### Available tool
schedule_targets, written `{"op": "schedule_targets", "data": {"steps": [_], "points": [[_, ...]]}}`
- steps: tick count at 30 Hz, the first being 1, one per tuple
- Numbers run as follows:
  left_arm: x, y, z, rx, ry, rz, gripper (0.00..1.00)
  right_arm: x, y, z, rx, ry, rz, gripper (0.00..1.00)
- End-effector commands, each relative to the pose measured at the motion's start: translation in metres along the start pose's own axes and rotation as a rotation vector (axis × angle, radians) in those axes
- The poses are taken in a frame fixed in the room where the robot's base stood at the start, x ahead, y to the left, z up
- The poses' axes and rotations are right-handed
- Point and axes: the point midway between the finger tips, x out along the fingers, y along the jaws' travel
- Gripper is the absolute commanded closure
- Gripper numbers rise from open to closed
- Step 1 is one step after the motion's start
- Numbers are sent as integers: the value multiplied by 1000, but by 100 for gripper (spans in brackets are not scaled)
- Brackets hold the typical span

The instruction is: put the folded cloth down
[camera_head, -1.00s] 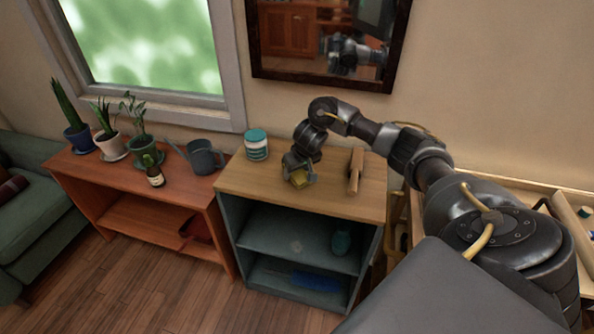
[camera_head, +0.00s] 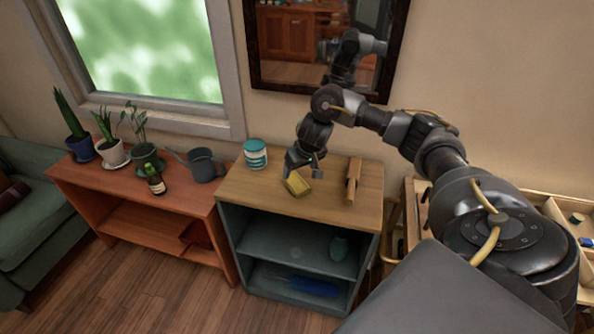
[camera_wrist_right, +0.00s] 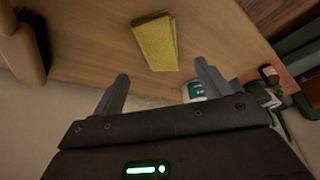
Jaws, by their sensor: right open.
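My right gripper (camera_head: 304,170) is just behind and above the cloth in the head view. In the wrist view its two fingers (camera_wrist_right: 163,85) are spread wide with nothing between them. My left gripper is not in view.
The lower orange shelf on the left holds a watering can (camera_head: 206,165), a bottle (camera_head: 154,178) and potted plants.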

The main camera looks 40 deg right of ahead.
Motion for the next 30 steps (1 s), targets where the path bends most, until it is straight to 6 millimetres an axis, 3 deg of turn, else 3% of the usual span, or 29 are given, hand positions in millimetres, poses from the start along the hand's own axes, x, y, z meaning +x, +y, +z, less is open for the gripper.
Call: {"op": "schedule_targets", "data": {"steps": [1,7,23,26,29,30], "points": [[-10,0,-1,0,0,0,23,-16,0,-3,-3,3,0,23],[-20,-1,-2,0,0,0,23,-38,0,-1,-2,1,0,23],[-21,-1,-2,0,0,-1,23,-41,-4,1,-8,-2,-7,23],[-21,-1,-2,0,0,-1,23,-31,-30,7,-68,-4,-66,23],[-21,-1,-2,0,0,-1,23,-12,-89,24,-202,5,-207,23],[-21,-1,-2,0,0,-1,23,-6,-120,33,-267,18,-282,23]]}}
